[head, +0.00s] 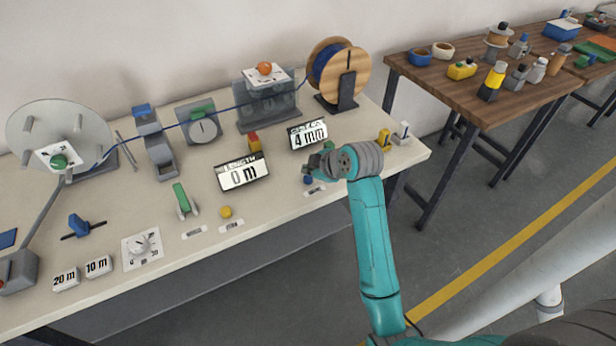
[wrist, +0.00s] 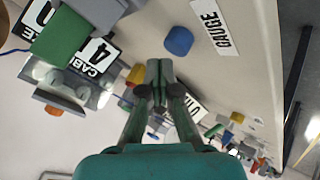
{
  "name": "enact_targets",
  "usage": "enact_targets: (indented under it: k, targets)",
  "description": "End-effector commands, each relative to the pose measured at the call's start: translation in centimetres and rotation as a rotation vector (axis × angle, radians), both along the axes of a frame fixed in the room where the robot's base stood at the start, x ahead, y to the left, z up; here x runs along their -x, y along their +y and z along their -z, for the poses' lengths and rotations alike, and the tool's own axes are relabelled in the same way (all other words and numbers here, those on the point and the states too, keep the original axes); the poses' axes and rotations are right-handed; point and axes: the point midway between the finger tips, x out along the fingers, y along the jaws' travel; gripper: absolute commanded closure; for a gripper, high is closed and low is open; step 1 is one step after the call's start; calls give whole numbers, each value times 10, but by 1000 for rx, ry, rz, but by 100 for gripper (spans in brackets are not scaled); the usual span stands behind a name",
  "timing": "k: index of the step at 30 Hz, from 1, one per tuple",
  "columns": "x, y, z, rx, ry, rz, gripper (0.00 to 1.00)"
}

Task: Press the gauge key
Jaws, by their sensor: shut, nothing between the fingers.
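The gauge key is a blue round button (head: 308,180) on the pale bench, below the 4 mm display. In the wrist view the blue key (wrist: 178,41) lies beside a white label reading GAUGE (wrist: 214,27). My gripper (head: 320,161) is over the bench, just above and right of the key in the head view. In the wrist view my gripper (wrist: 158,72) has its fingers together with nothing between them. Its fingertips appear apart from the key, which lies beyond them in that picture. The height of the fingertips over the bench is hard to tell.
The 4 mm display (head: 308,134) stands close to my gripper. The 0 m display (head: 243,173) and a yellow button (head: 226,212) are to the left. A yellow piece (head: 384,138) and a white piece (head: 402,132) stand to the right. The bench's front edge runs near the key.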

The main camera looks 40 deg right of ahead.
Motion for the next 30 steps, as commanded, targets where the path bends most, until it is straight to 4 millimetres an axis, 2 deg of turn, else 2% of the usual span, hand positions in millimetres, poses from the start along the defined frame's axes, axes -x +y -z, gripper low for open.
enact_targets:
  k: [11,24,30]
  targets:
    - [0,0,-4,1,-2,0,100]
    - [-1,0,-41,2,-3,0,100]
    - [0,0,-51,1,-2,0,100]
